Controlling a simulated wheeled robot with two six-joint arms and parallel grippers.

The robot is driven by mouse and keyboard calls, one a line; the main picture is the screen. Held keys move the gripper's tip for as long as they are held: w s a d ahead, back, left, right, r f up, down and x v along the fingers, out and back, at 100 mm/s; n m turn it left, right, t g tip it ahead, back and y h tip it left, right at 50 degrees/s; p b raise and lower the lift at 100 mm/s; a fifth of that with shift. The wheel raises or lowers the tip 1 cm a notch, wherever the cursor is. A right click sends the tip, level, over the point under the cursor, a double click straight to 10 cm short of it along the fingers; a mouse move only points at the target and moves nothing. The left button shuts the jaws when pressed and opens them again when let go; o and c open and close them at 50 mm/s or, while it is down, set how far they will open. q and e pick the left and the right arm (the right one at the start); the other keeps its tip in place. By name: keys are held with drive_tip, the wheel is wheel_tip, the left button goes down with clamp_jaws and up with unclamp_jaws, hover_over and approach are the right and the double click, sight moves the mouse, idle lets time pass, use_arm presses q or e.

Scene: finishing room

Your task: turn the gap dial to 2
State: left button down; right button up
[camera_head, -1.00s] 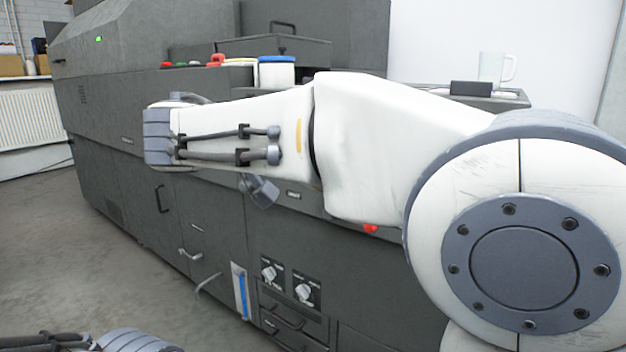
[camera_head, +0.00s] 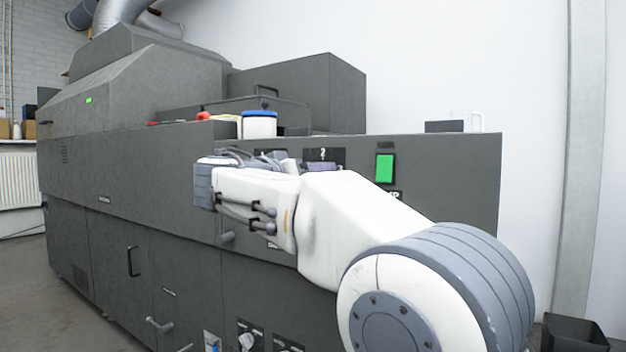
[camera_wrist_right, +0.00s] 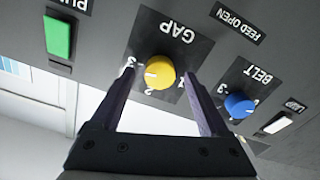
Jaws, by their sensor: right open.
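The gap dial (camera_wrist_right: 157,73) is a round yellow knob on a black plate lettered GAP, upside down in the right wrist view. Its white mark points to the picture's left, roughly between 3 and 2; I cannot tell exactly. My right gripper (camera_wrist_right: 163,74) is open, its two dark fingers reaching toward the panel, one on each side of the dial in the picture. I cannot tell whether they touch it. In the head view my right arm crosses in front of the machine and hides the dial. My left gripper is out of view.
In the right wrist view a blue BELT dial (camera_wrist_right: 238,105) and a white switch (camera_wrist_right: 277,123) are right of the gap dial, and a green button (camera_wrist_right: 58,38) is left. A blue-lidded tub (camera_head: 259,125) and a mug (camera_head: 472,121) stand on the machine (camera_head: 130,180).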

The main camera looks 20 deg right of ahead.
drive_tip(key=shift+w+d, duration=0.3)
drive_tip(key=shift+d, duration=0.1)
drive_tip(key=shift+c, duration=0.3)
clamp_jaws()
drive_tip(key=shift+n, duration=0.4)
drive_tip(key=shift+a+n+p, duration=0.1)
drive_tip(key=shift+n+p, duration=4.15)
drive_tip(key=shift+n, duration=3.05)
